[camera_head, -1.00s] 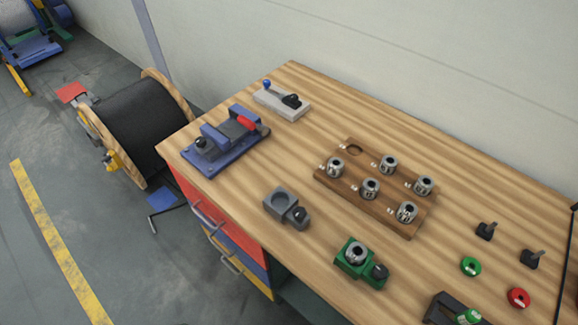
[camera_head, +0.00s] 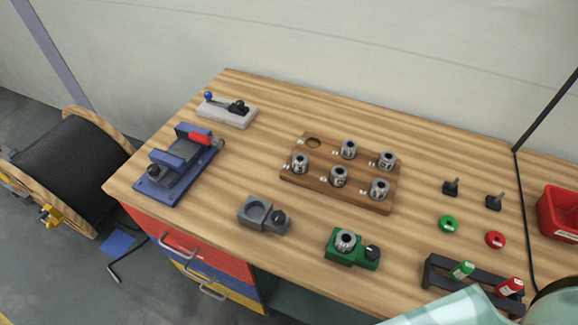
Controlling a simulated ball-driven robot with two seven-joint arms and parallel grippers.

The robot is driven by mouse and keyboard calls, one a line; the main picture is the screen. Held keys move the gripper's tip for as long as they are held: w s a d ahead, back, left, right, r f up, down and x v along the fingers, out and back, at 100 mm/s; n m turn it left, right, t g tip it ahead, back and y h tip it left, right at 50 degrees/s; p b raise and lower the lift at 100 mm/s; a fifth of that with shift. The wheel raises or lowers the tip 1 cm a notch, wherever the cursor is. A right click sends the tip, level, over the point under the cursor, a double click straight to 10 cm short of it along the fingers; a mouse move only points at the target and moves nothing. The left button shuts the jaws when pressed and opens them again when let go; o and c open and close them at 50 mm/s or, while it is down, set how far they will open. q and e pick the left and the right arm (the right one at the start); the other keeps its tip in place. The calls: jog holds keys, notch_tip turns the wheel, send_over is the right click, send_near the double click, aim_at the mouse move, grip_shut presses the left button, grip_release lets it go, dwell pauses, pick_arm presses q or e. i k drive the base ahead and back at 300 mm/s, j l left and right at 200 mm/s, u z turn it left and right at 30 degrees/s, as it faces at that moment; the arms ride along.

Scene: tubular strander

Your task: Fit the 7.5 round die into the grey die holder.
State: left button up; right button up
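The grey die holder (camera_head: 252,218) lies near the front edge of the workbench, with an empty round seat and a dark knob at its right. A wooden die board (camera_head: 318,182) behind it carries several round metal dies, such as one at its left (camera_head: 300,163), one at front middle (camera_head: 339,176) and one at front right (camera_head: 379,188). Its back left hole is empty. The labels are too small to read, so I cannot tell which die is 7.5. A green holder (camera_head: 343,257) to the right of the grey one has a metal die (camera_head: 345,241) in it. Neither gripper shows.
A blue vise-like fixture (camera_head: 175,173) and a pale block with a blue-knobbed lever (camera_head: 226,112) stand at left. Green (camera_head: 448,224) and red (camera_head: 495,240) rings, a black rack (camera_head: 460,284) and a red bin (camera_head: 560,213) are at right. Bare wood lies between the grey holder and the board.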

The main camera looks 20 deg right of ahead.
aim_at(255, 213)
jog(key=j+z, duration=0.3)
jog(key=j, duration=0.95)
